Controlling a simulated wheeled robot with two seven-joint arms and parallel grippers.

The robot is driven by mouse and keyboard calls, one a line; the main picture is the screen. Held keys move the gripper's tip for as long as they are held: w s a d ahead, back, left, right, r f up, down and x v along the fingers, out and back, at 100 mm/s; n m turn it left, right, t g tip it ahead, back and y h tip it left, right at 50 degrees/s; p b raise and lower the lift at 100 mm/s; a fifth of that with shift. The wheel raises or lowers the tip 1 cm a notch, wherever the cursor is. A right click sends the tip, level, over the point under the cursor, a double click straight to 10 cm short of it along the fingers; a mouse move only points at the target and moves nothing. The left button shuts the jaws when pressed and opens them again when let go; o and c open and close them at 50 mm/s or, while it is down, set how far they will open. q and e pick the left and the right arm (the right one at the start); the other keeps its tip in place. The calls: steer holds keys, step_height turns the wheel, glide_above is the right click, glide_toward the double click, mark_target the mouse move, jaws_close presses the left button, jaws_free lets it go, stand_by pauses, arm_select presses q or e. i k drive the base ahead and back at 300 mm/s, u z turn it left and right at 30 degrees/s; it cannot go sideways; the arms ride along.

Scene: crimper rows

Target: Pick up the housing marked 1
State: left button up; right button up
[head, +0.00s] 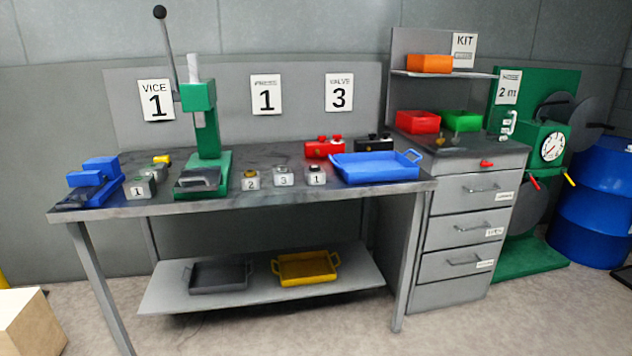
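A row of three small grey blocks stands at the front of the bench, right of the green press. The block marked 1 (316,177) is rightmost and has a dark top. The block marked 3 (283,178) is in the middle, and the block marked 2 (250,181) with a yellowish top is on the left. Another grey block (137,188), left of the press, also carries a label that looks like 1. Neither of my grippers is in view, and nothing is seen touching the blocks.
The grey bench (240,207) also bears a green press (206,130), a blue vice (92,180), a blue tray (375,167) close right of the blocks, and red (323,148) and black (374,144) units behind. A drawer cabinet (470,220) stands right. The front floor is clear.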

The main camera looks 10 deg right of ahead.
mark_target(311, 178)
steer(key=u, duration=0.3)
steer(key=i, duration=1)
steer(key=u, duration=0.25)
